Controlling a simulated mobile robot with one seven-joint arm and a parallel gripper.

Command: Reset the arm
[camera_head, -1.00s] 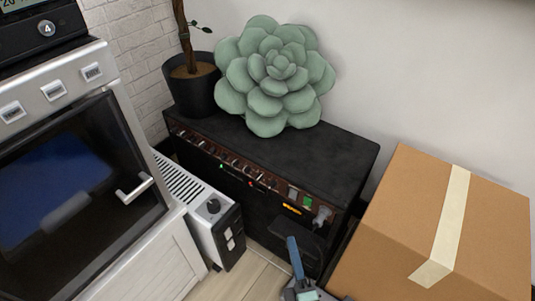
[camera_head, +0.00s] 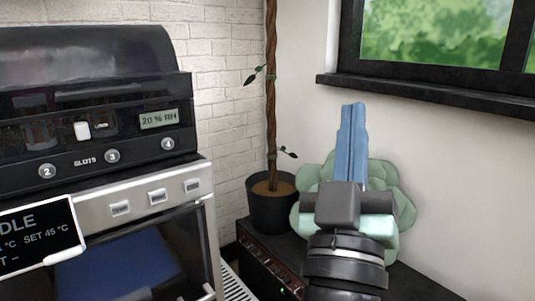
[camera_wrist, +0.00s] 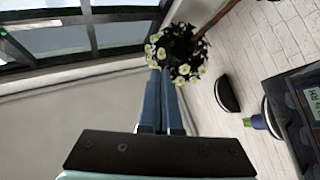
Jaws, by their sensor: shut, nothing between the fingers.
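My gripper (camera_head: 352,108) is raised in the head view, its blue fingers pointing up and pressed together with nothing between them. It stands in front of the green succulent-shaped cushion (camera_head: 393,190) and hides the middle of it. In the wrist view my gripper (camera_wrist: 161,72) shows its two blue fingers close together and empty, pointing toward a plant with pale flowers (camera_wrist: 186,58). Whether the fingers are near that plant in depth cannot be told.
A black amplifier (camera_head: 262,258) carries a potted plant (camera_head: 270,208) and the cushion. A machine with a dark hood (camera_head: 90,75) and humidity display stands left, above a silver-framed cabinet (camera_head: 205,240). A window sill (camera_head: 420,98) runs at upper right. Bare wall lies between.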

